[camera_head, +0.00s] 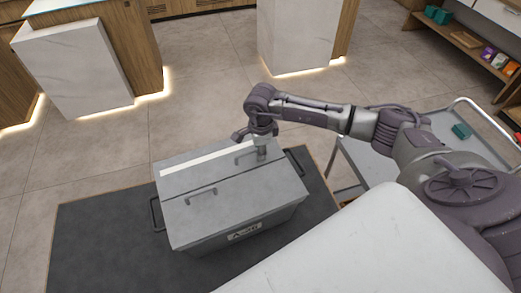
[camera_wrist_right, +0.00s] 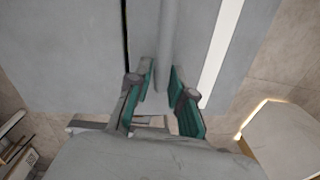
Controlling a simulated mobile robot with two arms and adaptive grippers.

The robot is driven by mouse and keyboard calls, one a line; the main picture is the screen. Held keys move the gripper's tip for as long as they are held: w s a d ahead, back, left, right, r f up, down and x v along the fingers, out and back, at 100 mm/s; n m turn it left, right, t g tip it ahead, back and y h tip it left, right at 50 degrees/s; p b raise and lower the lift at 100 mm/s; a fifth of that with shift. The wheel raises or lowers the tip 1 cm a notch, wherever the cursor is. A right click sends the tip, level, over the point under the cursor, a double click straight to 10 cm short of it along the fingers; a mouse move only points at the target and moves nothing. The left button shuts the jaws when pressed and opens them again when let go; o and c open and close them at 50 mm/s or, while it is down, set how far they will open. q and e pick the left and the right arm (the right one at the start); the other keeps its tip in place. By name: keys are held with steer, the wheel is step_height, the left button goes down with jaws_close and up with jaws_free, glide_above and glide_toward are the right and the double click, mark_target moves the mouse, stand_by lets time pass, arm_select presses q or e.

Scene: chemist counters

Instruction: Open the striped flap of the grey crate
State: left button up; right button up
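The grey crate (camera_head: 231,219) stands on a dark mat, its two top flaps lying flat and closed. The far flap (camera_head: 185,171) has a white stripe, which also shows in the wrist view (camera_wrist_right: 217,55). A bar handle (camera_head: 243,151) stands on this striped flap; the near flap (camera_head: 255,190) has its own handle (camera_head: 202,193). My right gripper (camera_head: 258,155) points down at the striped flap's handle. My left gripper is not in view.
The dark mat (camera_head: 95,235) surrounds the crate. A grey cart (camera_head: 375,165) with a metal rail stands to the right, below my right arm. White counters (camera_head: 75,70) stand at the back. The tiled floor (camera_head: 200,75) beyond the crate is clear.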

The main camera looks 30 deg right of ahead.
steer(key=shift+d+f, duration=0.1)
steer(key=shift+f, duration=0.05)
jaws_close()
steer(key=shift+w, duration=0.1)
steer(key=shift+w+d+r, duration=0.15)
steer(key=shift+w+r, duration=0.55)
steer(key=shift+w, duration=0.05)
steer(key=shift+r, duration=0.15)
steer(key=shift+w+r, duration=0.3)
steer(key=shift+r, duration=0.25)
steer(key=shift+w+r, duration=0.3)
steer(key=shift+r, duration=0.25)
steer(key=shift+w, duration=0.1)
steer(key=shift+r, duration=0.1)
